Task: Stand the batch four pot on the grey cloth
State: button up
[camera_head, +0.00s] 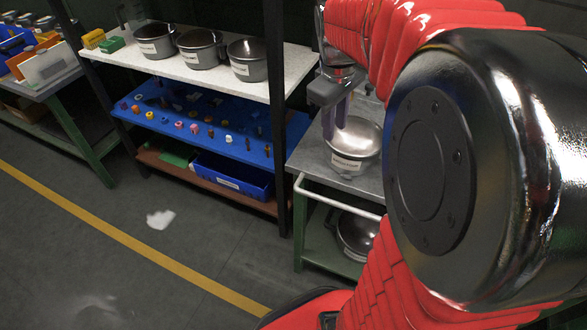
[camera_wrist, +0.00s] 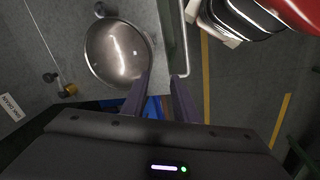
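A steel pot (camera_head: 357,140) with a white label stands upright on a grey-topped bench; the label is too small to read surely. The pot's round top also shows in the wrist view (camera_wrist: 117,52). My gripper (camera_head: 337,115) points down at the pot's left edge in the head view. In the wrist view my gripper (camera_wrist: 161,77) has its two fingers apart, with bench edge visible between them; the pot is left of them, close to the left finger. Whether they touch cannot be told. I cannot make out a grey cloth.
Three labelled pots (camera_head: 201,48) stand on a white shelf at the left. Another pot (camera_head: 357,234) is on the bench's lower shelf. A white rail (camera_head: 338,196) runs along the bench's front. A dark post (camera_head: 276,110) stands beside the bench. The floor in front is mostly clear.

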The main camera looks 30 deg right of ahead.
jog(key=s+a+m+t, duration=0.1)
jog(key=s+a, duration=0.4)
jog(key=a, duration=0.5)
jog(key=s+a+m+t+y, duration=0.1)
jog(key=s+a+m+t, duration=0.1)
jog(key=s+a, duration=0.4)
jog(key=shift+s+a+m+t+y, duration=0.3)
jog(key=shift+a+t, duration=0.4)
jog(key=shift+a, duration=1.35)
